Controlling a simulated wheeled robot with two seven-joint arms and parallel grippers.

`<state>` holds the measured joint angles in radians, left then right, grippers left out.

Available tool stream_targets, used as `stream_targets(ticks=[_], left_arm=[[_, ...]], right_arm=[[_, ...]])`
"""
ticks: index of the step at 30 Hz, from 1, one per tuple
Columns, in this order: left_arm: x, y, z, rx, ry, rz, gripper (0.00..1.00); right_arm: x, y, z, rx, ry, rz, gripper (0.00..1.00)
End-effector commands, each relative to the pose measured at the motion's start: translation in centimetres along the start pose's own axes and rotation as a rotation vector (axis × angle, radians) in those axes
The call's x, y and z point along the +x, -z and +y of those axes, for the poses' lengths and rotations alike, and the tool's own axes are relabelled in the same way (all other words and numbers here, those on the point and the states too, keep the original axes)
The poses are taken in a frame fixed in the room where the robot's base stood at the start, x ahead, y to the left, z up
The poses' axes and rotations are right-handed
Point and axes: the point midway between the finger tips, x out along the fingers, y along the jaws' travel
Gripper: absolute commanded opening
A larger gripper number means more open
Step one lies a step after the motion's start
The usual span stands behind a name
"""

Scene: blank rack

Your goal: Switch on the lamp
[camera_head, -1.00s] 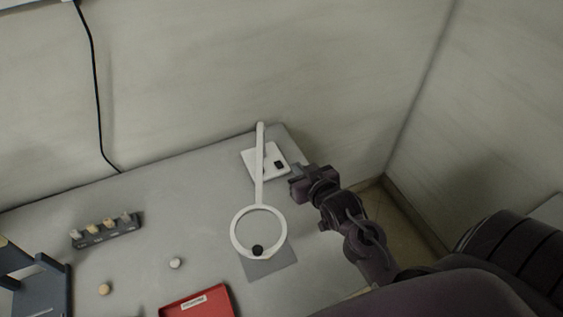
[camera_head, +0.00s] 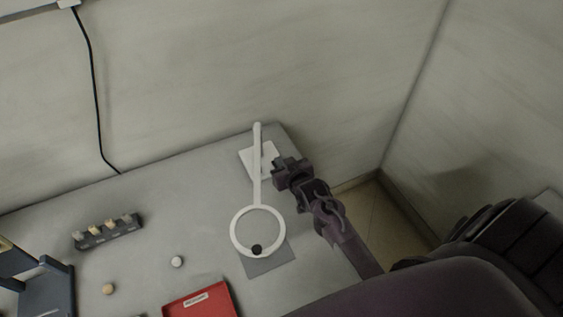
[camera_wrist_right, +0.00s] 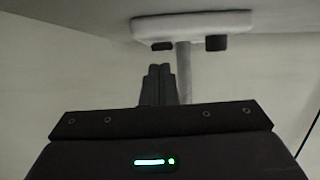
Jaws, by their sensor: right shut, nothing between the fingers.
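The lamp is a white ring head (camera_head: 236,240) on a straight white arm (camera_head: 257,180), with a flat white base (camera_head: 247,158) near the table's back corner. My right gripper (camera_head: 278,164) is shut and empty at the base's right side, hiding that part of the base. In the right wrist view the shut fingertips (camera_wrist_right: 160,68) point toward the base (camera_wrist_right: 190,24). Two dark parts show on the base edge, a block (camera_wrist_right: 216,43) and a thinner piece (camera_wrist_right: 162,46), which lies just beyond the fingertips. Whether they touch is unclear. My left gripper is not in view.
A red tray (camera_head: 212,304), a dark holder with several pegs (camera_head: 108,236), two small round pieces (camera_head: 177,262) (camera_head: 109,289) and a dark blue stand (camera_head: 48,292) are on the table's left and front. Walls stand behind and right.

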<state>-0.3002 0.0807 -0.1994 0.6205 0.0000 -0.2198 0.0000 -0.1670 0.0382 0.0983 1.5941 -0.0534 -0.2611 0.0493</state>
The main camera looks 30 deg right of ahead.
Motion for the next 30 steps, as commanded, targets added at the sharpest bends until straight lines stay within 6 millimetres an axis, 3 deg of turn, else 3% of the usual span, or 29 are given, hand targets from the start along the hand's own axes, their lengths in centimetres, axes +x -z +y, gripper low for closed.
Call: stream_targets(ticks=[14,17,30], left_arm=[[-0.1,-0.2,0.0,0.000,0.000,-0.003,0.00],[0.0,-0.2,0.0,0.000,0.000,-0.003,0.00],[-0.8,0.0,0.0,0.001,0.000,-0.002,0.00]], right_arm=[[0.2,-0.8,0.0,0.001,0.000,0.000,0.00],[0.3,-1.7,0.0,0.000,0.000,-0.002,0.00],[0.0,-1.3,0.0,0.001,0.000,-0.005,0.00]])
